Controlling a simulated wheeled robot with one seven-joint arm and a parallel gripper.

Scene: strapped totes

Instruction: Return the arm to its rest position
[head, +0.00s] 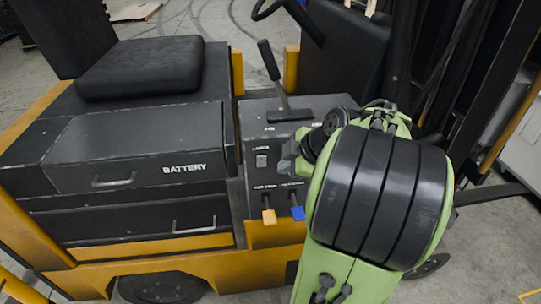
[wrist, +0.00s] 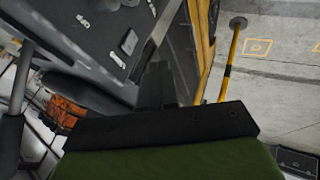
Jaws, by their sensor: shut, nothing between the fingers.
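My green arm with a large black-banded joint fills the right-centre of the head view, in front of the forklift. My gripper (wrist: 158,76) shows in the wrist view as dark fingers standing close together beyond a black palm bar. It is shut and empty, with no contact visible. The forklift's dark control panel (head: 262,160), with a tall black lever (head: 268,62), stands just left of the arm. A yellow lever (head: 268,216) and a blue lever (head: 298,212) sit low on it.
A battery box (head: 140,150) with handles and a black seat (head: 140,66) lie left. A steering wheel (head: 268,8) is at the top and dark mast uprights (head: 480,90) stand right. The wrist view shows a yellow pole (wrist: 229,65), an orange object (wrist: 66,102) and open concrete floor (wrist: 270,90).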

